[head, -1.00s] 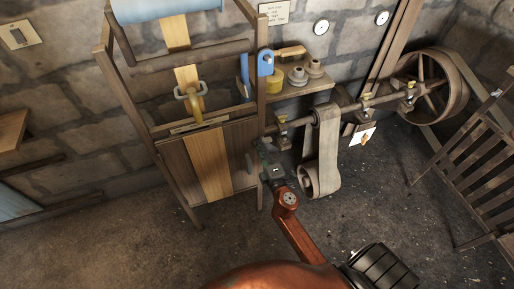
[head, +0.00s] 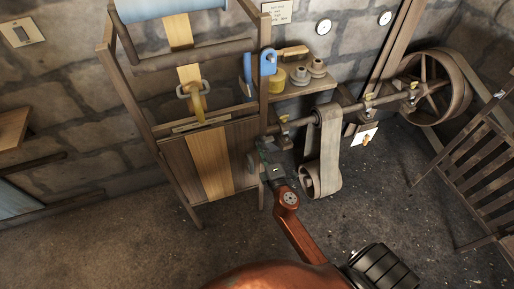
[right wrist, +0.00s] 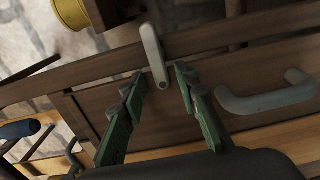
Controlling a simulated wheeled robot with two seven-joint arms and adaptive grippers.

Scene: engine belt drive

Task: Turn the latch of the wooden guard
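The wooden guard (head: 178,165) is an upright panel of dark boards with a pale middle board, set in a timber frame. It fills much of the right wrist view too. Its latch (right wrist: 151,48) is a narrow grey bar that slants a little in the right wrist view. My right gripper (head: 263,152) is at the guard's right edge in the head view. In the right wrist view the right gripper (right wrist: 160,84) is open, with its green fingers on either side of the latch's lower end. Contact cannot be told. The latch is not clear in the head view. My left gripper is not in view.
A grey handle (right wrist: 266,101) sits right of the fingers on the guard. A loose belt (head: 329,145) hangs from the shaft right of my gripper. A shelf (head: 297,89) with a yellow spool (head: 278,79) is above. The floor in front is clear.

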